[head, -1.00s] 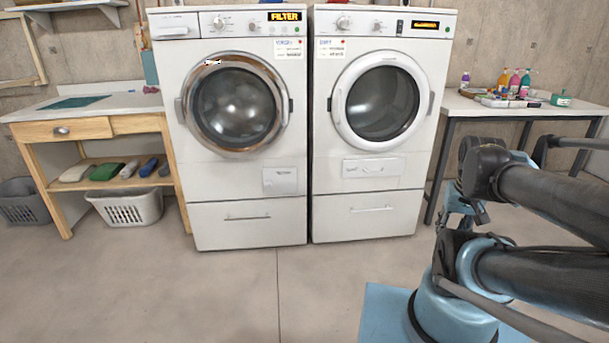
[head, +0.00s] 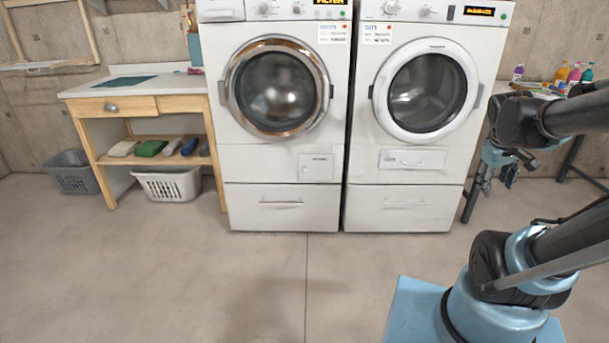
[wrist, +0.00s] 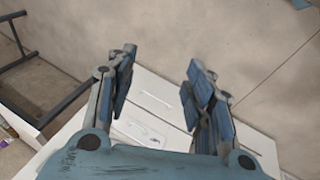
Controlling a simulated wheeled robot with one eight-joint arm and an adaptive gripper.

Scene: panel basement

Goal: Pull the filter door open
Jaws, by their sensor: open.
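The filter door (head: 320,167) is a small, square white flap low at the right on the front of the left washing machine (head: 245,175). It looks flush and shut. The machine's display reads FILTER, partly cut off at the top. I cannot make out the filter door there.
The right machine (head: 405,172) has a wider flap with a handle (head: 411,160). A wooden bench (head: 165,88) with baskets stands left. A dark-legged table with coloured bottles (head: 572,74) stands right. The floor (head: 250,270) before the machines is clear.

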